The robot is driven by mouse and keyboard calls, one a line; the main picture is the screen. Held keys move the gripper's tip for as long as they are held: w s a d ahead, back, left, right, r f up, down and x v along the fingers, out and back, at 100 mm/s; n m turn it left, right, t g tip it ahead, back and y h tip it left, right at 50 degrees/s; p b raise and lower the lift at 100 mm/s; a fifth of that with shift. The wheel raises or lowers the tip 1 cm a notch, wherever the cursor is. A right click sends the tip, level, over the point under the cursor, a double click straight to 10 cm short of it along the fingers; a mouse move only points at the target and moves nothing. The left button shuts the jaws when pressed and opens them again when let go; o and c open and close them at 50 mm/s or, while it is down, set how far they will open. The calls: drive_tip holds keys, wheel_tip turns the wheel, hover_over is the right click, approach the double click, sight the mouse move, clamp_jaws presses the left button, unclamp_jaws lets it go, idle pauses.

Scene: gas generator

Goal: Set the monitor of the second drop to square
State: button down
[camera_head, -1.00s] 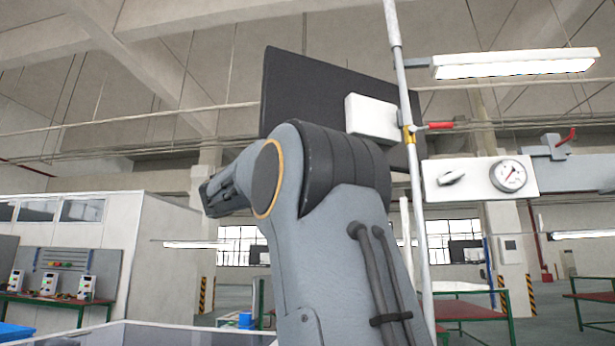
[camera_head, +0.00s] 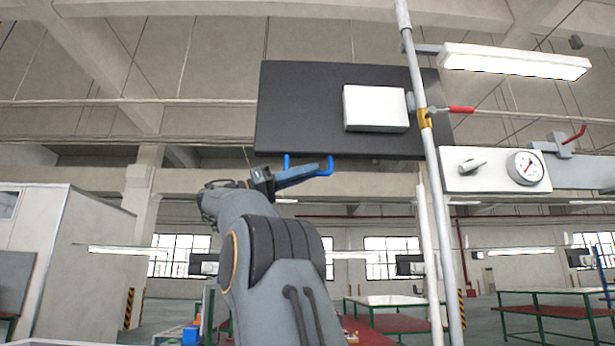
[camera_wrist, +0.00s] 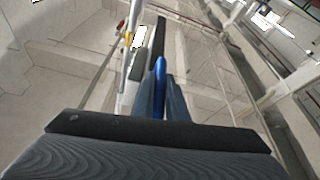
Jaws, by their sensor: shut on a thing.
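The monitor (camera_head: 300,110) is a black panel with a white box (camera_head: 375,108) on the side facing me, beside an upright pole (camera_head: 432,170). In the head view it appears nearly square to me, its lower edge sloping slightly. A blue U-shaped handle (camera_head: 329,164) hangs at its lower edge. My gripper (camera_head: 306,173) is just below that edge, shut on the blue handle. In the wrist view the handle (camera_wrist: 160,72) lies between the fingers of my gripper (camera_wrist: 164,95), and the monitor (camera_wrist: 158,42) shows edge-on behind it. The fingers hide part of the handle.
A white gauge box (camera_head: 495,170) is on the right of the pole, with a yellow-and-red valve (camera_head: 426,117) on the pole. A lamp (camera_head: 515,62) hangs above right. Green-framed tables (camera_head: 560,312) stand below right. Open air surrounds the monitor's left side.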

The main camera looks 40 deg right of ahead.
drive_tip(key=shift+w+r, duration=0.1)
idle(0.3)
drive_tip(key=c, duration=1.8)
unclamp_jaws()
drive_tip(key=shift+w+d, duration=0.1)
drive_tip(key=shift+d, duration=0.1)
drive_tip(key=shift+o, duration=0.2)
drive_tip(key=b+v, duration=0.1)
drive_tip(key=v, duration=0.6)
drive_tip(key=shift+w+a+f+b, duration=0.2)
drive_tip(key=shift+a+b, duration=0.1)
drive_tip(key=shift+b, duration=0.05)
